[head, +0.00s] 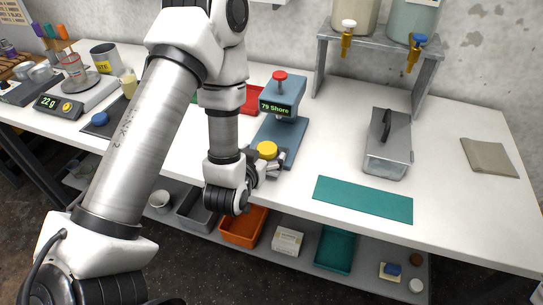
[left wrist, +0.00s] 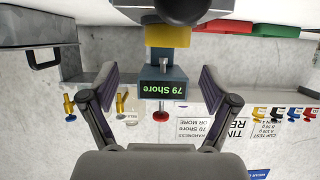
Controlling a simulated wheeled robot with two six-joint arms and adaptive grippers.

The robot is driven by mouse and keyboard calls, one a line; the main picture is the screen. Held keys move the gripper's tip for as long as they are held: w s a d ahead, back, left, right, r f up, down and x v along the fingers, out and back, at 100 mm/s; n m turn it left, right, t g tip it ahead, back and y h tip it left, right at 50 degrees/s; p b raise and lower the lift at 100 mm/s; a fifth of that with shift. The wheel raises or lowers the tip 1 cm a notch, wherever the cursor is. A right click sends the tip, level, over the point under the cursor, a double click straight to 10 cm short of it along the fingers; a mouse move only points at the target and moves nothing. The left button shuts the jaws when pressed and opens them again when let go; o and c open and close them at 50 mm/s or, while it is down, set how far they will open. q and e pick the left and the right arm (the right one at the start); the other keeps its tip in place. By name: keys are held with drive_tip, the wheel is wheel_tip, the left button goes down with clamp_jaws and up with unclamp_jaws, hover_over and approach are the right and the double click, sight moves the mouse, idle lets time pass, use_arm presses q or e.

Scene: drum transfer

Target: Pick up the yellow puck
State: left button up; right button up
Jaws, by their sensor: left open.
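The yellow puck (head: 267,149) sits at the front of the blue-grey hardness tester (head: 280,95), whose display reads "79 Shore". In the upside-down left wrist view the yellow puck (left wrist: 168,37) shows near the top, in front of the tester (left wrist: 163,88). My left gripper (head: 272,168) is low at the table's front edge, close beside the puck in the head view. In the left wrist view my left gripper (left wrist: 158,70) has its fingers wide apart with nothing held between them. Whether a finger touches the puck is unclear. My right gripper is not in view.
A teal mat (head: 362,199) and a lidded metal box (head: 388,145) lie right of the tester. A stand (head: 378,42) with two tapped containers is behind. A scale (head: 85,92) stands at left. Bins (head: 243,226) sit on the shelf below.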

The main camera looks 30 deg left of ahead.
sight(267, 147)
use_arm(q)
drive_tip(key=x, duration=0.2)
drive_tip(key=p+x, duration=0.1)
drive_tip(key=a+p+x, duration=0.1)
drive_tip(key=x, duration=0.1)
drive_tip(key=shift+w+f, duration=0.1)
drive_tip(key=shift+f, duration=0.3)
drive_tip(key=shift+w+f, duration=0.25)
drive_tip(key=c, duration=1.4)
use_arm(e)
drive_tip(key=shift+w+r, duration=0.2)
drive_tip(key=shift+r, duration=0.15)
use_arm(q)
drive_tip(key=shift+r, duration=0.15)
